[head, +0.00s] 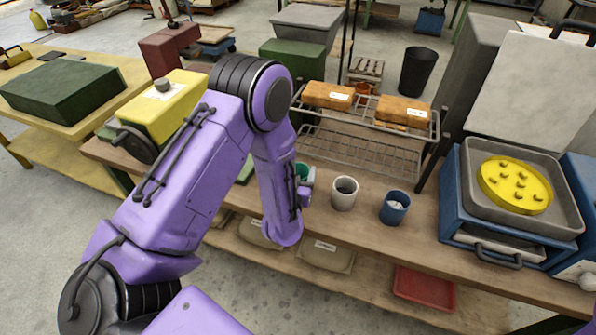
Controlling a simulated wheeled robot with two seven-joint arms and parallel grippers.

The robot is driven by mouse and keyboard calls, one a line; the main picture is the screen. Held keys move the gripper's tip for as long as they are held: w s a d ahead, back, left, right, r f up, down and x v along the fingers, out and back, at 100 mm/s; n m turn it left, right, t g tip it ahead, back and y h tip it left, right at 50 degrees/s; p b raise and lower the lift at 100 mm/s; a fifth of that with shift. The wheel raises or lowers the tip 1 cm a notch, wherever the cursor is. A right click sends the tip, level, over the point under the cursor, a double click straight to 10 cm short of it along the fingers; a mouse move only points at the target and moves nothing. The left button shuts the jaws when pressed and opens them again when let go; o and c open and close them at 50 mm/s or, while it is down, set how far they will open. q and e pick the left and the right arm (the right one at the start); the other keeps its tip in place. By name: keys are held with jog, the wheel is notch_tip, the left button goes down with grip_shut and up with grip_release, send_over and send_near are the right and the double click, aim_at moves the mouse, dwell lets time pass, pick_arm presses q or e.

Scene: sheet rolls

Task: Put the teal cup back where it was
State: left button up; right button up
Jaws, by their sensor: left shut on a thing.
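The teal cup (301,170) shows only in part, behind my purple left forearm and wrist. My left gripper (308,181) is shut on it, at the wooden bench (365,201) just left of the white cup. Whether the cup touches the bench is hard to tell, as my arm hides its lower part. My right gripper is out of view.
A white cup (344,193) and a blue cup (394,207) stand to the right. Behind them is a wire rack (363,153) with two orange-brown blocks (403,111). At the right a grey tray (479,205) holds a yellow disc (514,185).

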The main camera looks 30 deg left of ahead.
pick_arm(q)
jog(key=shift+f, duration=0.25)
jog(key=o, duration=1.1)
jog(key=shift+r, duration=0.2)
jog(key=shift+s+d+b, duration=0.25)
jog(key=shift+s+b, duration=0.05)
jog(key=b+v, duration=0.2)
jog(key=v, duration=0.6)
jog(key=shift+s+d+f, duration=0.1)
jog(key=s+a+f+n+g+h, duration=0.2)
jog(key=s+f+g, duration=0.9)
jog(key=s+f, duration=1)
jog(key=shift+s+g+h, duration=0.4)
jog(key=shift+s+h, duration=0.1)
jog(key=shift+s, duration=0.15)
